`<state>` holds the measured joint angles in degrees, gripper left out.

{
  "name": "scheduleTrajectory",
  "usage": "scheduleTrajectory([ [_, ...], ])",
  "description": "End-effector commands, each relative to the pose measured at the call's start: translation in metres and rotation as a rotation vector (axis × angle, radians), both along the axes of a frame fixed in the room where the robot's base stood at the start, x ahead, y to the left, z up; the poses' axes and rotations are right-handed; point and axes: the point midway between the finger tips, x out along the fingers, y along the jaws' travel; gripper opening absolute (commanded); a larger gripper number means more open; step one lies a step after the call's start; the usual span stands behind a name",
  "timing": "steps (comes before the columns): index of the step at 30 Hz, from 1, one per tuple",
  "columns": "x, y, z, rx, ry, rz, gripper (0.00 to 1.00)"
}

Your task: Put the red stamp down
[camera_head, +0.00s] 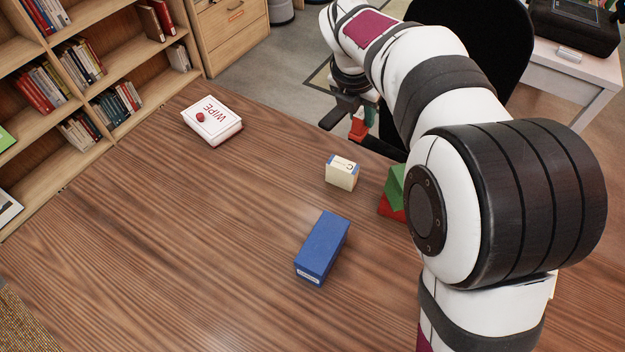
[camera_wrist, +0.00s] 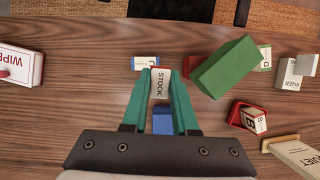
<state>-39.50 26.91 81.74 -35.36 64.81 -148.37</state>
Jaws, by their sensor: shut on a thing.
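My gripper (camera_wrist: 160,80), with green fingers, is shut on the red stamp (camera_wrist: 159,84). In the wrist view the stamp shows a pale face reading "STOCK" and a thin red edge. In the head view the red stamp (camera_head: 358,130) hangs from my gripper (camera_head: 364,114), which is partly hidden by my arm. The stamp appears held above the wooden table (camera_head: 180,220); its exact height is hard to tell.
A cream box (camera_head: 341,173), a blue box (camera_head: 322,246) and a white WIPE box (camera_head: 212,121) stand on the table. A green block (camera_wrist: 228,66) is by a red one. A red tray (camera_wrist: 236,116) lies right. The table's left side is clear.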

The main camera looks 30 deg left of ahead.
Motion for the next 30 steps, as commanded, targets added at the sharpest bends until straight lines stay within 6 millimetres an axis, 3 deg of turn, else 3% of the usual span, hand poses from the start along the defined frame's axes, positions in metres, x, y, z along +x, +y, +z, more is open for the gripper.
scheduleTrajectory([
  [1,-0.014,0.034,-0.001,0.001,0.001,0.100,0.00],
  [3,-0.035,0.077,-0.001,0.001,0.001,0.234,0.00],
  [6,-0.066,0.124,-0.002,0.000,0.000,0.392,0.00],
  [12,-0.118,0.185,-0.003,0.000,0.001,0.614,0.00],
  [23,-0.178,0.236,-0.005,0.000,0.003,0.824,0.00],
  [30,-0.175,0.233,-0.058,-0.003,0.005,0.815,0.00],
])
